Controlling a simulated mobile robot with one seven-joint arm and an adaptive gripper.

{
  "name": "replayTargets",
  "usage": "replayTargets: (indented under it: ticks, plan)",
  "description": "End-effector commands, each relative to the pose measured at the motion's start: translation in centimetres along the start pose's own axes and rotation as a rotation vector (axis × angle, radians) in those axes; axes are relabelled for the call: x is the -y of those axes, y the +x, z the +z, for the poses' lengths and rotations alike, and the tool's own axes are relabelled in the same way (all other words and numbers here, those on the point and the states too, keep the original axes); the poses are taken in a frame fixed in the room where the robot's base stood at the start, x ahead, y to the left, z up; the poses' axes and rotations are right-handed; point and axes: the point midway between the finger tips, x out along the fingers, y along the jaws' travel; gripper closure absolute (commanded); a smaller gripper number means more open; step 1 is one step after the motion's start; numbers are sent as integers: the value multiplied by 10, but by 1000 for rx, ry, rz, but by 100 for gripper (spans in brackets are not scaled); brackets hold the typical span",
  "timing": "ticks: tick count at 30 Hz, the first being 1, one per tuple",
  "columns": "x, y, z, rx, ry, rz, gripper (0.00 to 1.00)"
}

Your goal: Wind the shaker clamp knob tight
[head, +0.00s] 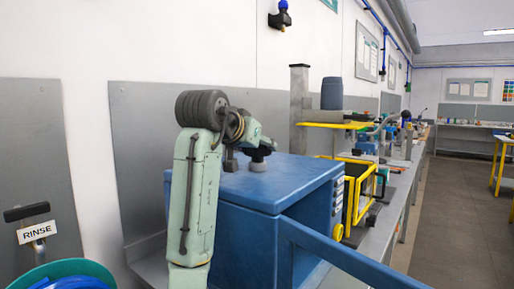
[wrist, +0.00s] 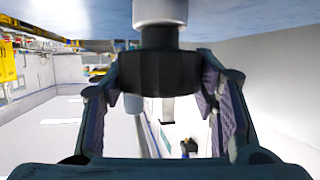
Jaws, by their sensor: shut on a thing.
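A black, faceted knob (wrist: 158,72) sits between the two fingers of my gripper (wrist: 160,80) in the wrist view. A pale grey collar (wrist: 160,12) and a dark stem join it at the top of that picture. My gripper is shut on the knob, with a ridged pad at each side. In the head view my pale green arm reaches over the blue cabinet (head: 280,190). My wrist bends down close above the cabinet's top, where a small dark round part shows. The knob cannot be told apart from my gripper there.
A machine with a yellow frame (head: 362,190) stands just right of the cabinet. A dark blue drum (head: 332,93) is raised behind. A teal tub (head: 62,277) is at lower left. The floor (head: 450,220) at right is clear.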

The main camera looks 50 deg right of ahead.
Motion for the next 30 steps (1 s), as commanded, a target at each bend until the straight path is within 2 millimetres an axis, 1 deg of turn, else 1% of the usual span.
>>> replayTargets:
  ticks: [9, 18, 24, 30]
  plan:
    - [-2, 0, -1, -2, -103, -256, 74]
    - [-3, 0, -2, -1, -190, -458, 74]
    - [-2, 0, -1, -1, -226, -545, 74]
    - [-2, 0, -1, -1, -243, -585, 74]
